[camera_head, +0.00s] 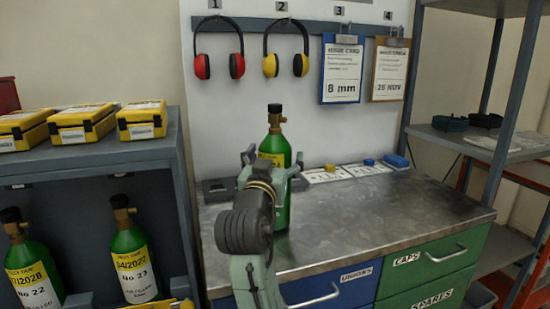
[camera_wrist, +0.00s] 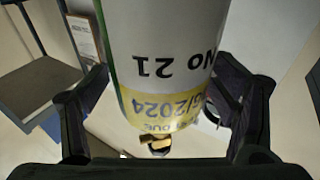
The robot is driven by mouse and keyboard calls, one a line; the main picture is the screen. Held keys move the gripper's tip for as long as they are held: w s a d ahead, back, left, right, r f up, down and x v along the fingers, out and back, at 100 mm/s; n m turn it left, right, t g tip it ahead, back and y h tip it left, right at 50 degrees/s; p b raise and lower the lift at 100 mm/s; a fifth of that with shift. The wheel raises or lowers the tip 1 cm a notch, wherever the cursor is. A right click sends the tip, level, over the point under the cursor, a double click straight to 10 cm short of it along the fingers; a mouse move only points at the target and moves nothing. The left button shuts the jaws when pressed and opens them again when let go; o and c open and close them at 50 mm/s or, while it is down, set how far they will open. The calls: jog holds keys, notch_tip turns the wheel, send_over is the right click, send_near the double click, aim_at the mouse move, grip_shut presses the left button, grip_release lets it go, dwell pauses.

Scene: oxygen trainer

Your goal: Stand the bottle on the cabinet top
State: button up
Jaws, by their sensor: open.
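The bottle (camera_head: 276,146) is green with a black cap, a brass valve and a yellow label band. It is upright at the left part of the metal cabinet top (camera_head: 390,215). Its base appears to be at the top's surface, but my arm covers part of it, so contact is hard to tell. In the wrist view the bottle (camera_wrist: 165,50) appears upside down, reading "No 21" and "2024". My gripper (camera_head: 272,163) is open around the bottle. Its fingers (camera_wrist: 163,105) stand on either side, with gaps visible beside the bottle.
A left shelf (camera_head: 100,157) holds yellow cases (camera_head: 85,125) above and bottles No 22 (camera_head: 35,265) and No 23 (camera_head: 133,258) below. Ear defenders (camera_head: 220,62) and clipboards (camera_head: 342,70) hang behind. Cards lie along the cabinet's back edge; its right part is clear.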

jog(key=shift+r, duration=0.15)
jog(key=b+v, duration=0.2)
jog(key=v, duration=1)
